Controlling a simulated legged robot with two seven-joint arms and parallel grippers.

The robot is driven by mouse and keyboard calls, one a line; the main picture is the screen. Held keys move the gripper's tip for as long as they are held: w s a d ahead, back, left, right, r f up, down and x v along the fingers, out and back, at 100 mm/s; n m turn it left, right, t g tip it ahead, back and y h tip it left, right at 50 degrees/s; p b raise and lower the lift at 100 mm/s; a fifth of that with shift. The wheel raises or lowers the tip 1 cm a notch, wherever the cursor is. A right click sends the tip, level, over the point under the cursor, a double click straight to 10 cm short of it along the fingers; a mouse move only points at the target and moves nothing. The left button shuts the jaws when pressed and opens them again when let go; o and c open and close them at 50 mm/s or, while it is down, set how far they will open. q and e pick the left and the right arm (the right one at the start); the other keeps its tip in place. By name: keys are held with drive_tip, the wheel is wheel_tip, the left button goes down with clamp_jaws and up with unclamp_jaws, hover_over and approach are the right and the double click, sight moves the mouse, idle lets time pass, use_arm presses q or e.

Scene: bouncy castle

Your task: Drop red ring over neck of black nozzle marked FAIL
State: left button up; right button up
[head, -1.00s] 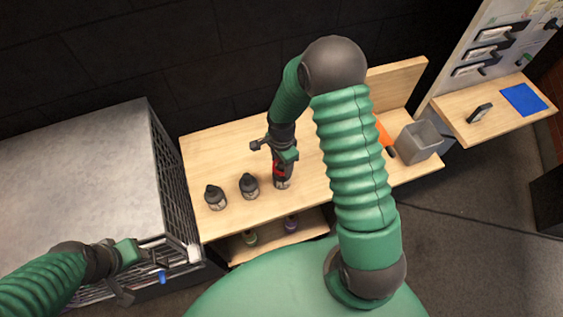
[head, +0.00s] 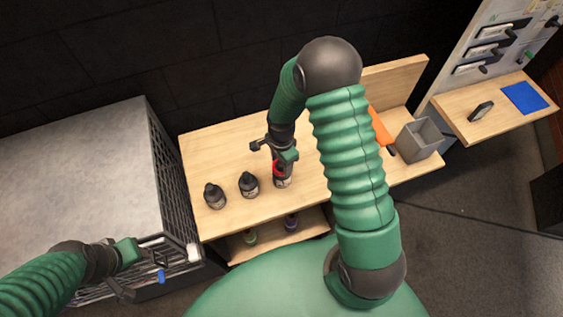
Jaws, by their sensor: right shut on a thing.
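A red ring (head: 279,168) is at the tip of my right gripper (head: 282,161), which is shut on it. The ring is directly above, or around the top of, the rightmost dark bottle with a nozzle (head: 283,182); I cannot tell which, because the gripper hides its top. Two similar bottles with black nozzles stand upright to its left, a middle one (head: 249,184) and a left one (head: 215,196). Their label text is too small to read. My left gripper (head: 160,262) is at the lower left, away from the bottles; its jaw gap is unclear.
The bottles stand on a wooden table (head: 225,150) with a lower shelf holding small bottles. A grey bin (head: 418,139) and an orange object (head: 381,127) are at the right. A dark crate-like rack (head: 172,172) borders the left side. The table behind the bottles is clear.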

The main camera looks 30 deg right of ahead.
drive_tip(key=o, duration=1.4)
wheel_tip(320, 180, up, 17)
drive_tip(key=b, duration=0.2)
drive_tip(key=shift+f+b, duration=0.15)
drive_tip(key=shift+b, duration=0.15)
